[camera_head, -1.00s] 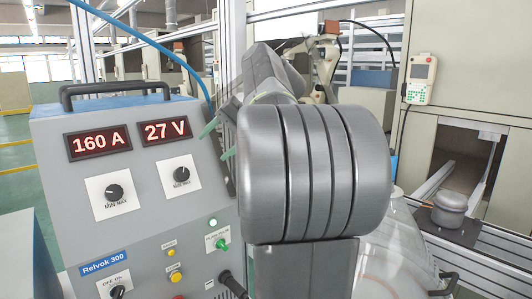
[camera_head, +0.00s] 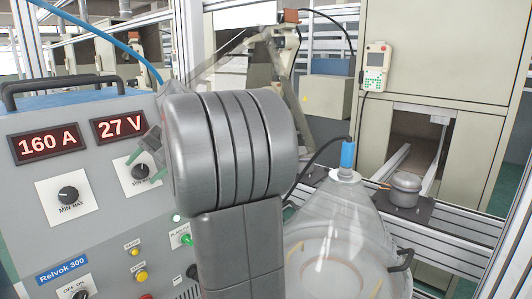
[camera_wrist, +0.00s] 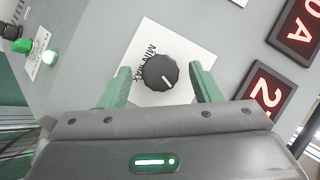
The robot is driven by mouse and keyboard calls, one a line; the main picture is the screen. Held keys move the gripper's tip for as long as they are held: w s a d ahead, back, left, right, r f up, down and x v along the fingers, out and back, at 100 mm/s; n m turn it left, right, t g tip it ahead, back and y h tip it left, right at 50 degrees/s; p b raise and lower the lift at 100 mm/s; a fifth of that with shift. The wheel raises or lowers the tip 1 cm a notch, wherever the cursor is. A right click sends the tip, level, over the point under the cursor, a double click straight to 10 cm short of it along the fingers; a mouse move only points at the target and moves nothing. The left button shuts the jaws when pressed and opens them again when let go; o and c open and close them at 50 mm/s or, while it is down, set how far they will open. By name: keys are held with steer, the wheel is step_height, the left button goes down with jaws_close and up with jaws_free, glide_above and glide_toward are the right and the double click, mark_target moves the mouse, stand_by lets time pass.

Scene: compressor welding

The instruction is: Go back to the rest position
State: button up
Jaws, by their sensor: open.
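My gripper (camera_wrist: 160,88) is open in the wrist view, its two green fingers pointing at the welder panel. A black MIN MAX knob (camera_wrist: 159,72) shows between the fingers; I cannot tell how far the tips are from it. In the head view a green fingertip of my gripper (camera_head: 146,166) shows over the right knob (camera_head: 140,171), and my arm hides the rest of the gripper. The welder (camera_head: 22,240) stands at the left, with displays reading 160 A (camera_head: 48,143) and 27 V (camera_head: 120,127). A second knob (camera_head: 69,195) sits under the 160 A display.
A transparent cone-shaped cover (camera_head: 335,225) with a blue top stands right of my arm. A metal compressor part (camera_head: 404,188) rests on a dark plate by the rails. A cabinet (camera_head: 455,60) with a teach pendant (camera_head: 375,67) stands behind.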

steer(key=shift+d+r, duration=0.1)
